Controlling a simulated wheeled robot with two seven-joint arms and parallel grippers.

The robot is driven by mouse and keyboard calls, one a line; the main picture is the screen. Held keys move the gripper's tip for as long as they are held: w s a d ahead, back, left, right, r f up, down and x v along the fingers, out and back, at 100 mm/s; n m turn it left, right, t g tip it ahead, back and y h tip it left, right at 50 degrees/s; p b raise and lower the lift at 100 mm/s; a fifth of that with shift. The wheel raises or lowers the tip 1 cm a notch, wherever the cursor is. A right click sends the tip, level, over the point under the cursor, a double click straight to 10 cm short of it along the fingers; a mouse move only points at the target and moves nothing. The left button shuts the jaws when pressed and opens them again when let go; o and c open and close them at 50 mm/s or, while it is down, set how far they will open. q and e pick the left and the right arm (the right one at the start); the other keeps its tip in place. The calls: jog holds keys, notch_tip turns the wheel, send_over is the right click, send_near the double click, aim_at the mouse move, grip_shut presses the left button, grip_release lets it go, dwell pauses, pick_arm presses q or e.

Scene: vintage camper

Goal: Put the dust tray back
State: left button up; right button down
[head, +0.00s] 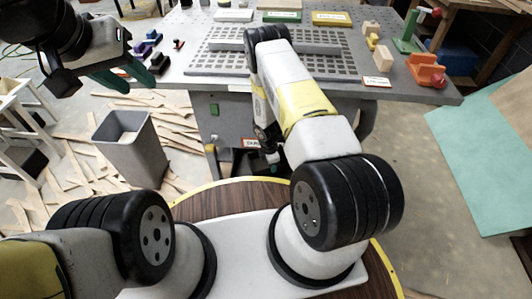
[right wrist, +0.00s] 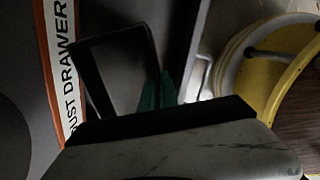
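The dust tray appears to be the drawer under the grated workbench. Its white, orange-edged label (head: 251,142) shows low on the bench front in the head view and reads "DUST DRAWER" in the right wrist view (right wrist: 62,70). A dark handle loop (right wrist: 112,38) stands beside that label. My right gripper (right wrist: 158,86) has its green fingers close together, seemingly around one bar of the handle. My forearm hides most of the drawer in the head view, so how far out it sits cannot be told. My left gripper (head: 132,82) is open and empty, left of the bench.
The grey workbench (head: 215,72) carries small tools and blocks along its edges. A grey bin (head: 130,150) stands left of it among scattered wood strips (head: 80,155). A teal sheet (head: 485,150) lies at the right. The floor between bench and sheet is clear.

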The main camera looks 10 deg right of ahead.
jog(key=shift+w+d+f, duration=0.2)
jog(key=shift+w+d, duration=0.05)
jog(key=shift+w, duration=0.5)
notch_tip(320, 180, down, 7)
jog(key=shift+s+f, duration=0.1)
jog(key=shift+f, duration=2.2)
jog(key=shift+a+f, duration=0.1)
jog(key=shift+f, duration=0.05)
jog(key=c, duration=1.8)
grip_release()
jog(key=shift+c, duration=0.2)
jog(key=shift+o, duration=1.1)
jog(key=r, duration=0.4)
jog(key=a+r, duration=0.1)
jog(key=r, duration=0.7)
jog(key=shift+s+a+r, duration=0.1)
jog(key=shift+s+a, duration=0.05)
jog(key=shift+a, duration=0.05)
